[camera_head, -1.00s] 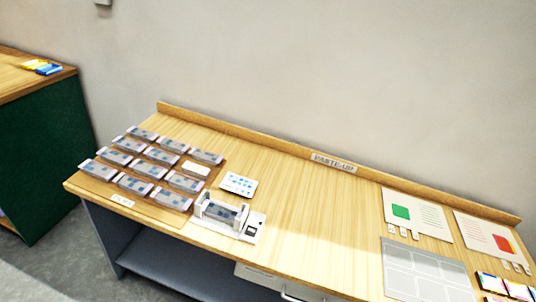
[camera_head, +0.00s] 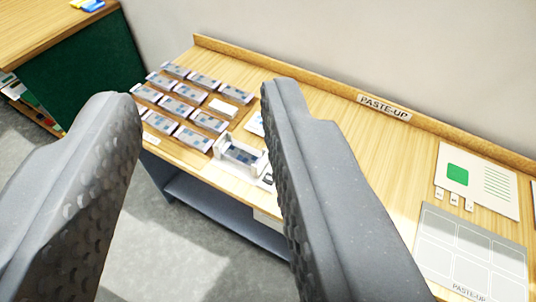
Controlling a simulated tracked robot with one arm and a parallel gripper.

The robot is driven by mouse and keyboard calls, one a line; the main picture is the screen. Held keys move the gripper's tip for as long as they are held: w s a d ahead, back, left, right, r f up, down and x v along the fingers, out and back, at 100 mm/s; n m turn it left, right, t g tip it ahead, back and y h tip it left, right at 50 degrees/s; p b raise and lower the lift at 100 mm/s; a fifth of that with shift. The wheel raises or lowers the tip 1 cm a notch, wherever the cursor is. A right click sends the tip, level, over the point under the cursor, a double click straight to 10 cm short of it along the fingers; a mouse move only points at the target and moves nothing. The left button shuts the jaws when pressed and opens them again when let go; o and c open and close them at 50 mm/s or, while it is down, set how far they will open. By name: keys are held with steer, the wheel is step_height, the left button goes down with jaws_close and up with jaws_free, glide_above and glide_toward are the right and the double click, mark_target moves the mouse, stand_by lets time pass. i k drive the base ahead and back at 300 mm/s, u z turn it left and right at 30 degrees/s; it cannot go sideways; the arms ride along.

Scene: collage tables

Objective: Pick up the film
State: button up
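The picture does not show clearly which of these is the film. My gripper (camera_head: 200,92) is open and empty. Its two dark, dimpled fingers stand wide apart, with the rows of pieces seen between them. The right finger partly hides the device's right side and a white card (camera_head: 255,124).
A sign reading PASTE-UP (camera_head: 384,108) is on the table's back ledge (camera_head: 290,78). A white sheet with a green patch (camera_head: 478,180) and a grey panelled board (camera_head: 470,250) lie at the right. A green-sided table (camera_head: 85,65) stands at the left.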

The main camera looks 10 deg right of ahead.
mark_target(240, 154)
steer(key=z, duration=0.1)
steer(key=i, duration=1)
steer(key=u, duration=0.1)
